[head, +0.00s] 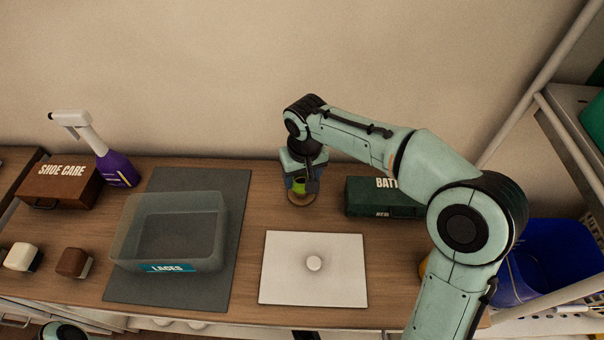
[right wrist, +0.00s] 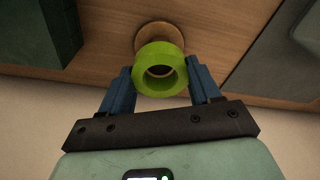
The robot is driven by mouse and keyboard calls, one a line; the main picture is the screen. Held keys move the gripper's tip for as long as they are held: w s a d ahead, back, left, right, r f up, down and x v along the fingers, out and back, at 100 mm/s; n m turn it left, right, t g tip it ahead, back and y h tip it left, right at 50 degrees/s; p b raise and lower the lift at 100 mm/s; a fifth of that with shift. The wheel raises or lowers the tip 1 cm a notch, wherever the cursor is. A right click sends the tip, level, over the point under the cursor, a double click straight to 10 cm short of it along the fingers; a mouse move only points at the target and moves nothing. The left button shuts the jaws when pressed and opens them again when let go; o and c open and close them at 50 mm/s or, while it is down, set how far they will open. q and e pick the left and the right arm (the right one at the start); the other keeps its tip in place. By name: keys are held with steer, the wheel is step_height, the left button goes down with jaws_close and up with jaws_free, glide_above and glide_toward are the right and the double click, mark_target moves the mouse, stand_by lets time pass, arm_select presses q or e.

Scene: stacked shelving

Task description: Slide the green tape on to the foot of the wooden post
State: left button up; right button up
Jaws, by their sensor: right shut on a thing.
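The green tape (right wrist: 160,70) is a thick ring held between the blue fingers of my right gripper (right wrist: 160,88). In the head view the tape (head: 299,187) shows below that gripper (head: 300,183), near the back of the table. The round wooden foot of the post (right wrist: 157,35) shows just beyond the ring in the right wrist view; in the head view the foot (head: 301,199) is directly below the tape. The post's shaft is mostly hidden, and I cannot tell whether it passes through the ring. My left gripper is not in view.
A dark green box (head: 380,200) stands close to the right of the post. A white board with a knob (head: 335,285) lies in front. A clear laces bin (head: 135,228) sits on a grey mat (head: 215,180) to the left. Bare wood surrounds the foot.

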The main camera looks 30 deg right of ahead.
mark_target(302, 184)
steer(key=shift+f+b, duration=1.45)
steer(key=shift+f, duration=0.75)
stand_by(5.8)
